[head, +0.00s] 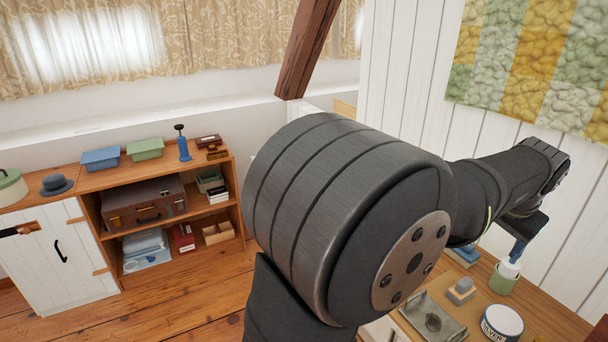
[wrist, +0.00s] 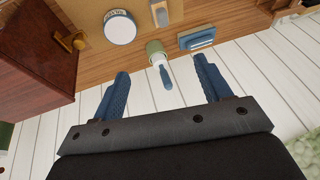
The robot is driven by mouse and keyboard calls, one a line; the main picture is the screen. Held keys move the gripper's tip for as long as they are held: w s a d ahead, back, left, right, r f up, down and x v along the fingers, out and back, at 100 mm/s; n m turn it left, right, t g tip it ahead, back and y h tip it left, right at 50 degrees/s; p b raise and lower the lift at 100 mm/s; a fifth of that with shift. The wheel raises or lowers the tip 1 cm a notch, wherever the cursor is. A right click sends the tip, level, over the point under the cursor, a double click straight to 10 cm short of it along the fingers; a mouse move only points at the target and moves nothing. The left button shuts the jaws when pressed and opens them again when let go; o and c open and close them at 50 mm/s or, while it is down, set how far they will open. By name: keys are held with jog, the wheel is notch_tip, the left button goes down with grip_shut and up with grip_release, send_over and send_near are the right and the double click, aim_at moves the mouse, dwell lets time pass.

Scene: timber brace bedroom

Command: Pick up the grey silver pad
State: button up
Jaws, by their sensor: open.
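A small block with a grey top and a paler base, which looks like the grey silver pad (head: 461,288), sits on the wooden top between a metal tray and a green cup. It also shows at the top of the wrist view (wrist: 160,14), beyond the fingertips. My gripper (head: 521,240) is above the right part of that top, near the cup. My arm hides part of the surface in the head view.
A round silver-polish tin (head: 501,322) and a metal tray (head: 425,318) flank the pad. The green cup (head: 502,284) holds a brush with a blue handle (wrist: 166,78). A blue item (wrist: 197,38) lies beside it. A white plank wall (head: 400,90) rises behind.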

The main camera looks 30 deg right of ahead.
jog(key=g+y, duration=0.2)
jog(key=y, duration=0.2)
send_over(465, 282)
notch_tip(465, 282, down, 12)
jog(key=f, duration=1.2)
jog(key=shift+s+a+f, duration=0.15)
jog(key=shift+a+f, duration=0.2)
jog(key=f, duration=0.5)
jog(key=shift+w+d, duration=0.2)
jog(key=shift+d, duration=0.1)
jog(key=c, duration=1.1)
